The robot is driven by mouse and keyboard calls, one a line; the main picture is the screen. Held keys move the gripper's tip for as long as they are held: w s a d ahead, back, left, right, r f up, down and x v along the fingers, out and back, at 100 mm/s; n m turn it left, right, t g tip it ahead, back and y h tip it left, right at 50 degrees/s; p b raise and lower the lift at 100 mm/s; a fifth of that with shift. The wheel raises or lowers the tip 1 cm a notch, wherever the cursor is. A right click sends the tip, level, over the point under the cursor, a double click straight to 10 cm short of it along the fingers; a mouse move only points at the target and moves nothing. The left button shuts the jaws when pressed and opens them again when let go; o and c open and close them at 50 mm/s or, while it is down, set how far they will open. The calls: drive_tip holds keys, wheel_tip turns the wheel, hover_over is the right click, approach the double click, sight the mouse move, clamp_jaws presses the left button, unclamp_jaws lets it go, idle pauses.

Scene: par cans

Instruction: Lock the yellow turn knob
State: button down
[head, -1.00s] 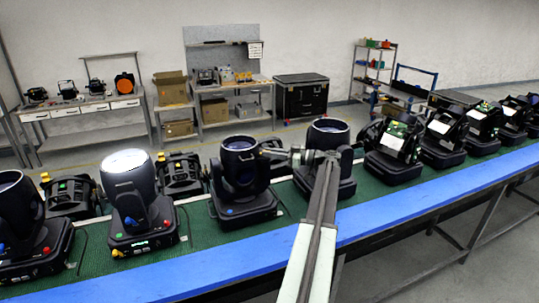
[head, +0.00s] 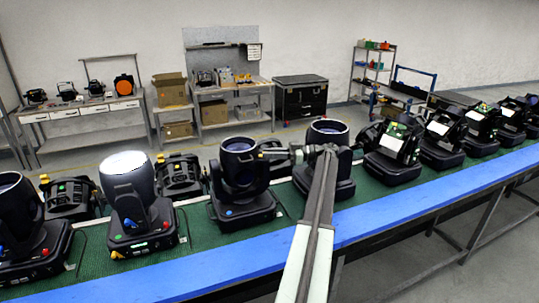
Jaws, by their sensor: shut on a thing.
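My arm reaches across the belt, and my gripper (head: 271,154) points left at the side of a black moving-head lamp (head: 240,172). The jaws are shut on the small yellow turn knob (head: 262,155) on the right side of that lamp's upper part. The fingertips mostly cover the knob, so its turned position cannot be told. The lamp stands upright on its base, with a blue knob (head: 229,211) low at the front.
The lamp with the lit white top (head: 127,165) stands to the left and another lamp (head: 328,133) stands close behind my wrist. Several more lamps line the green belt (head: 196,236). A blue rail (head: 230,268) runs along its front edge.

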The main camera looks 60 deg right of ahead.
drive_tip(key=c, duration=1.5)
unclamp_jaws()
drive_tip(key=shift+d, duration=0.1)
drive_tip(key=s+a+r+p, duration=0.1)
drive_tip(key=s+a, duration=0.2)
drive_tip(key=a, duration=0.1)
drive_tip(key=s+a+r+p, duration=0.2)
drive_tip(key=s+a, duration=0.1)
drive_tip(key=a, duration=0.2)
drive_tip(key=s+a+r+p, duration=0.2)
drive_tip(key=s+a, duration=0.1)
drive_tip(key=a, duration=0.1)
drive_tip(key=shift+a, duration=0.15)
